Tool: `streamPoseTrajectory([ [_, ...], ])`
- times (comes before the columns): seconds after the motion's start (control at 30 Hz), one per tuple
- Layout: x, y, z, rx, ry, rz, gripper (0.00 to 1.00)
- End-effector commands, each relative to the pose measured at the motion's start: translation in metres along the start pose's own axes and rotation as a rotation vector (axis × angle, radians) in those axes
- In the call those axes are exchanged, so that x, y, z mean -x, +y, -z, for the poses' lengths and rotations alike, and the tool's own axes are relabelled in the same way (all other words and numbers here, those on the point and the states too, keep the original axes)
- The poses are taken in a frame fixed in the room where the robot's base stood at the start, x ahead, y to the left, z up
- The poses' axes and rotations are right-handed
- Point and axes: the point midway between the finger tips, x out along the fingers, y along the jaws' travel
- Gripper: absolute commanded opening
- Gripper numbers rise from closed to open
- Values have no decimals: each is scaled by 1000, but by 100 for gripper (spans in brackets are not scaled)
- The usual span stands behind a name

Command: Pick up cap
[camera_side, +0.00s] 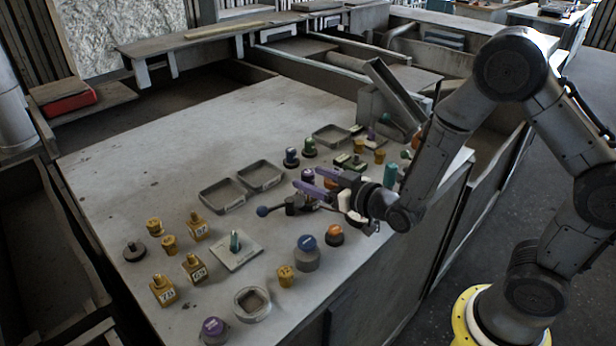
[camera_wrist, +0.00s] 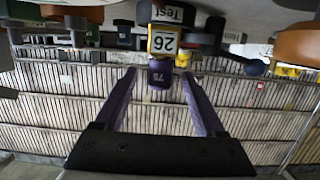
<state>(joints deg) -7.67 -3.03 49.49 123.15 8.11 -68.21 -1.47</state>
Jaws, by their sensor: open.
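My gripper (camera_side: 308,178) has two purple fingers and is held level above the right middle of the bench. The fingers also show in the wrist view (camera_wrist: 158,76), spread apart. A purple cap (camera_wrist: 160,71) with a light marking shows between the fingertips in the wrist view, with gaps on both sides. It appears beside a yellow block marked 26 (camera_wrist: 163,42). In the side view a purple-topped piece (camera_side: 307,174) is partly hidden behind the fingers. Other capped pieces are a blue-topped one (camera_side: 306,243), an orange-topped one (camera_side: 334,230) and a purple-topped one (camera_side: 213,325).
Labelled yellow bottles (camera_side: 162,290) and small yellow pieces stand at the left front. Empty grey trays (camera_side: 222,196) lie mid-bench. A blue-knobbed lever (camera_side: 263,211) lies beside my gripper. Several small parts crowd behind it. The bench's far left (camera_side: 130,150) is clear.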

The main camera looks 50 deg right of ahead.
Motion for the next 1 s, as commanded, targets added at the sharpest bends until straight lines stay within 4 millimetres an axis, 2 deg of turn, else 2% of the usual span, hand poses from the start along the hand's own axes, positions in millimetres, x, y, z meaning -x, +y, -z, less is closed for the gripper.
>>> streamPoseTrajectory([
  [0.3,-6,0,0,0,0,0,72],
  [0.7,-5,0,0,0,1,0,0],
  [1.0,-5,0,0,0,1,0,0],
])
